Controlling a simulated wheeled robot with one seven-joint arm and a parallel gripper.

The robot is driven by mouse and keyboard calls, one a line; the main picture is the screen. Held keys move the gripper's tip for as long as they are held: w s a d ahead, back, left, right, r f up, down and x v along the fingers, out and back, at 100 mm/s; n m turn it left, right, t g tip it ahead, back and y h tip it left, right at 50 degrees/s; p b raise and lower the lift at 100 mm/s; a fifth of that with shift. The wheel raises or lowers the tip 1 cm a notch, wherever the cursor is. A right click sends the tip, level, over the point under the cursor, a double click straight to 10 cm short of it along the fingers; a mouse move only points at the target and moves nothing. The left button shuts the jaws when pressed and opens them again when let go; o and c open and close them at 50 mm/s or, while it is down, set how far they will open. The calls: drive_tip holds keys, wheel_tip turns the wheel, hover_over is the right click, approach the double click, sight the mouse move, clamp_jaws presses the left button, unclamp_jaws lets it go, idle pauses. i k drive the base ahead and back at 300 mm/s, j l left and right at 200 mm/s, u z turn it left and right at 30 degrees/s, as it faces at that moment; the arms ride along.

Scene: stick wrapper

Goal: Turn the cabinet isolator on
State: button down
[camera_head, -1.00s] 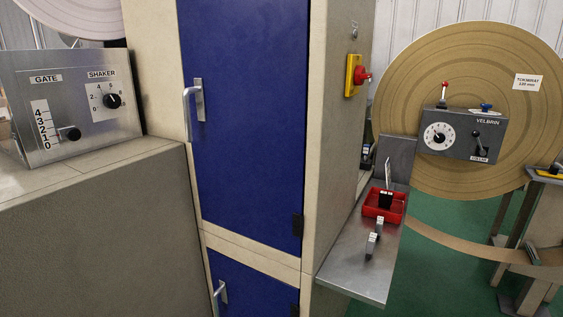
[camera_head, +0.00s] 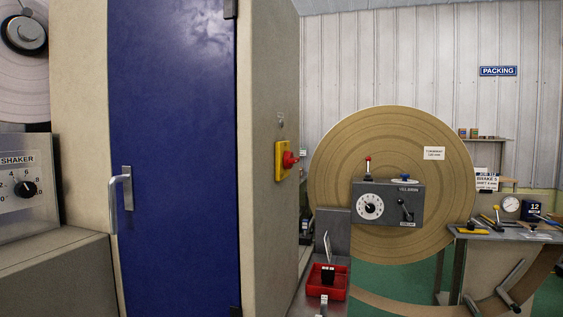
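The cabinet isolator (camera_head: 289,160) is a red rotary knob on a yellow plate. It is mounted on the beige right side wall of the cabinet, seen at a steep angle. I cannot tell from this angle which position the knob is in. The cabinet has a tall blue door (camera_head: 178,160) with a metal handle (camera_head: 126,190), and the door looks shut. My gripper is not in view.
A metal shelf with a red tray (camera_head: 328,281) sticks out below the isolator. A grey control box (camera_head: 388,203) stands before a large brown roll (camera_head: 330,150). A tool bench (camera_head: 470,233) is at right. A shaker panel (camera_head: 20,185) is at left. Green floor shows between.

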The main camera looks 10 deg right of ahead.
sight(289, 160)
drive_tip(key=i+l+u, duration=0.2)
drive_tip(key=u, duration=0.75)
drive_tip(key=i+l+u, duration=0.3)
drive_tip(key=l, duration=0.3)
drive_tip(key=l+u, duration=0.35)
drive_tip(key=l, duration=0.3)
drive_tip(key=l+u, duration=0.3)
drive_tip(key=l, duration=0.35)
drive_tip(key=i, duration=0.05)
